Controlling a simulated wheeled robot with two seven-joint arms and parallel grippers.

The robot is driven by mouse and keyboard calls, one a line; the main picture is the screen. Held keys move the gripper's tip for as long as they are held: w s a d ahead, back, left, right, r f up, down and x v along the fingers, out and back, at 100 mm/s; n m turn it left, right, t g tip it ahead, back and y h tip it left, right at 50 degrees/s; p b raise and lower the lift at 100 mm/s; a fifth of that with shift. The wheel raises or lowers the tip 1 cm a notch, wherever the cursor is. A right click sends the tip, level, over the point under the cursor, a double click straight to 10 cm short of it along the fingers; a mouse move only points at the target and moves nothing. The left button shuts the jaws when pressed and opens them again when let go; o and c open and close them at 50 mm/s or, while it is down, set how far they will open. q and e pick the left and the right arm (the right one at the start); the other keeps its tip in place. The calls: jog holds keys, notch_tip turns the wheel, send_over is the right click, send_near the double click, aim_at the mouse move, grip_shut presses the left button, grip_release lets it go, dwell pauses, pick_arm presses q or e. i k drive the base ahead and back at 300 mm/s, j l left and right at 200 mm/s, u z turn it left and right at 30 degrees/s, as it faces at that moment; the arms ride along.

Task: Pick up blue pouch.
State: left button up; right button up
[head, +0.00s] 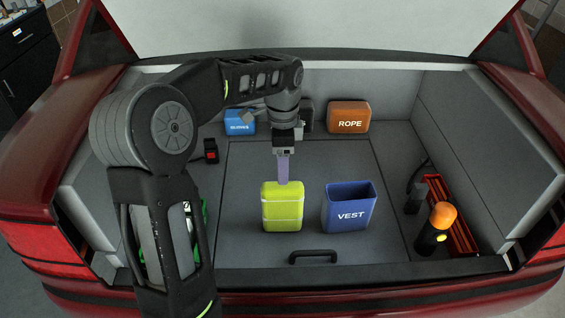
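The blue pouch (238,123) with a white label stands at the back left of the trunk. My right gripper is not in view.
A dark pouch (306,118) is partly hidden behind my wrist. An orange ROPE pouch (348,117) stands to its right. A blue VEST bin (348,211) stands in front. A flashlight (437,228) and red tray (462,235) are at right. The trunk floor's middle is mostly clear.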

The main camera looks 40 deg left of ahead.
aim_at(347, 206)
jog(key=k, duration=1)
